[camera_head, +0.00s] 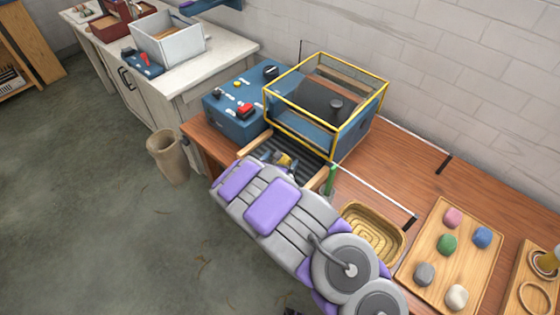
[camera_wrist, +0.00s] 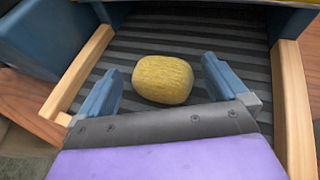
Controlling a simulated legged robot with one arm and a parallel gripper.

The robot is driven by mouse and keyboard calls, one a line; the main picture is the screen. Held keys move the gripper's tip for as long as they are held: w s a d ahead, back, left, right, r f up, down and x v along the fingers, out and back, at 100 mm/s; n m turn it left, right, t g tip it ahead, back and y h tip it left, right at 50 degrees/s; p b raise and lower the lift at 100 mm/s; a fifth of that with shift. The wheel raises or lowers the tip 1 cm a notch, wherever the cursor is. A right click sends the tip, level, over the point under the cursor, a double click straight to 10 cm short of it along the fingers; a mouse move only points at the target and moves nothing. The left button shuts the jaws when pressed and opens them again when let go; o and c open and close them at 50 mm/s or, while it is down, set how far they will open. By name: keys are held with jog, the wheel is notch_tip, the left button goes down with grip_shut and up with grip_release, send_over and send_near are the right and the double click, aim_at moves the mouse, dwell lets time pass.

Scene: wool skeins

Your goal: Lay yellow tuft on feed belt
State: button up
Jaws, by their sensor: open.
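The yellow tuft (camera_wrist: 163,79) lies on the dark ribbed feed belt (camera_wrist: 225,42) in the wrist view, between and a little beyond the fingertips. My gripper (camera_wrist: 162,88) is open, with a blue finger on each side of the tuft and a visible gap on both sides. In the head view, my gripper (camera_head: 280,160) is at the front end of the belt (camera_head: 297,140), and a bit of the yellow tuft (camera_head: 285,160) shows by it. My arm hides the front part of the belt in the head view.
Wooden rails (camera_wrist: 290,95) flank the belt. A yellow-framed machine guard (camera_head: 325,100) stands over its far end, beside a blue control box (camera_head: 235,118). A green post (camera_head: 330,180), a woven basket (camera_head: 398,242) and a wooden tray (camera_head: 420,272) with several coloured tufts are to the right.

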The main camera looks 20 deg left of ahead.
jog(key=p+v, duration=0.2)
jog(key=v, duration=1)
jog(key=shift+p, duration=0.35)
